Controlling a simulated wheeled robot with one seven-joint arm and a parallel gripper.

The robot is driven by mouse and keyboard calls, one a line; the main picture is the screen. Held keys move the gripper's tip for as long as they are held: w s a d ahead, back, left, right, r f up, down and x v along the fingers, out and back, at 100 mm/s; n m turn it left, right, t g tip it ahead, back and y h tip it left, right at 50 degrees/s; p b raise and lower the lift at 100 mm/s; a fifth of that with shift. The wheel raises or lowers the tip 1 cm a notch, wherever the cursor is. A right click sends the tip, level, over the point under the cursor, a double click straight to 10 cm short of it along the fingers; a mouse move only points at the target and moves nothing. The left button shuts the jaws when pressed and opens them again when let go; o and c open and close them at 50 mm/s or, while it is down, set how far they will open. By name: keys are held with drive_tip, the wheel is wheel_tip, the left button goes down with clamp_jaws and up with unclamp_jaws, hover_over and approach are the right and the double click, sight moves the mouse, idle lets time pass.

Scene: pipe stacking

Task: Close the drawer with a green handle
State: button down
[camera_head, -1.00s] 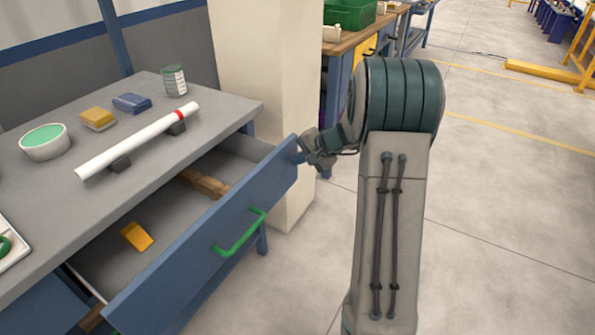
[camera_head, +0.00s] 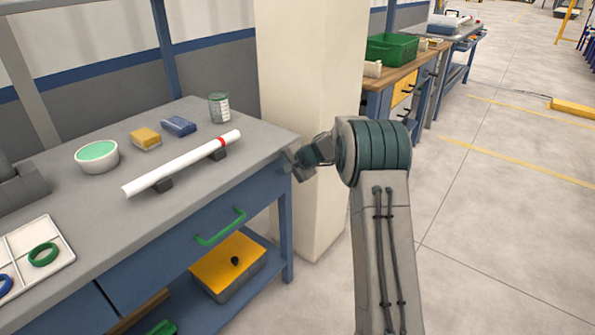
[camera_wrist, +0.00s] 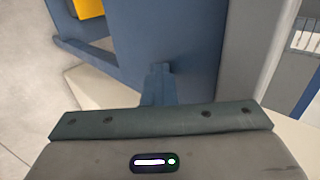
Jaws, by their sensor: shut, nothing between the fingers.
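The blue drawer (camera_head: 160,258) with the green handle (camera_head: 220,228) sits under the grey tabletop. Its front looks flush with the bench and no interior shows, so it appears closed. My gripper (camera_head: 291,164) is at the right end of the drawer front, by the bench corner, and looks shut and empty. In the wrist view its blue-grey fingers (camera_wrist: 159,78) are together and point at a blue bench panel (camera_wrist: 185,40). I cannot tell whether the fingertips touch it.
On the tabletop (camera_head: 215,180) are a white pipe (camera_head: 185,163) on supports, a bowl (camera_head: 97,156), a can (camera_head: 219,107) and a tray (camera_head: 40,255). A yellow-topped box (camera_head: 230,262) rests on the lower shelf. A pale pillar (camera_head: 308,90) stands behind my gripper. Open floor lies right.

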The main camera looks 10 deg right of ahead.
drive_tip(key=shift+w+a+r, duration=0.1)
drive_tip(key=shift+a, duration=0.25)
drive_tip(key=shift+d, duration=0.1)
